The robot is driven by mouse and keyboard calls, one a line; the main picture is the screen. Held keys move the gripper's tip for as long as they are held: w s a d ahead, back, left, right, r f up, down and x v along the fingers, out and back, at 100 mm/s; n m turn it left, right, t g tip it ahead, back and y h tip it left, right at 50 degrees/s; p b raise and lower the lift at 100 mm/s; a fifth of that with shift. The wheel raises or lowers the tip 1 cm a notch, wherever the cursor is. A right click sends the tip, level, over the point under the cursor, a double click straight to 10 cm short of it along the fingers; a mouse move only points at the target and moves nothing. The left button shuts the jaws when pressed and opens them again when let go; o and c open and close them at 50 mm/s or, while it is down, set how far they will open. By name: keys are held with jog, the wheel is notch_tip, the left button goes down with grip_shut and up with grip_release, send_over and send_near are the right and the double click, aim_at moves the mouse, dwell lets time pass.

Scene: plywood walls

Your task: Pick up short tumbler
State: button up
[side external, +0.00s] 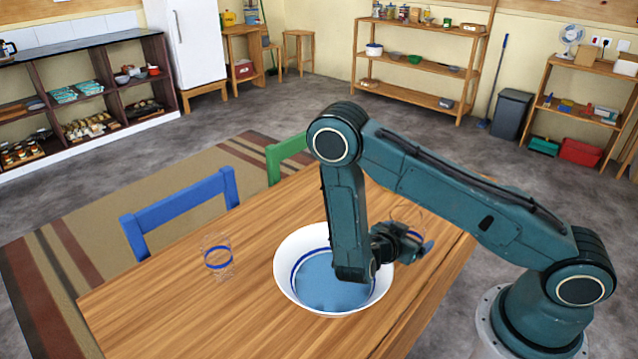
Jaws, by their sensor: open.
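A clear glass tumbler with a blue band (217,258) stands upright on the wooden table, left of a large bowl. A second clear glass (405,213) shows faintly behind my gripper, its lower part hidden, so I cannot tell its full shape. My gripper (425,246) is open beside the bowl's right rim, in front of this second glass. I cannot tell whether the fingers touch or surround it. The banded tumbler is well to the left of my gripper.
The white bowl (284,270) with a blue inner ring and blue inside takes up the middle of the table (165,300). A blue chair (180,205) and a green chair (287,157) stand at the far edge. The table's left end is mostly clear.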

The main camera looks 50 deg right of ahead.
dwell(0.3)
jog(key=c, duration=1.6)
jog(key=shift+o, duration=0.2)
jog(key=shift+r, duration=0.4)
notch_tip(320, 180, up, 19)
dwell(0.9)
jog(key=shift+r, duration=0.1)
dwell(0.7)
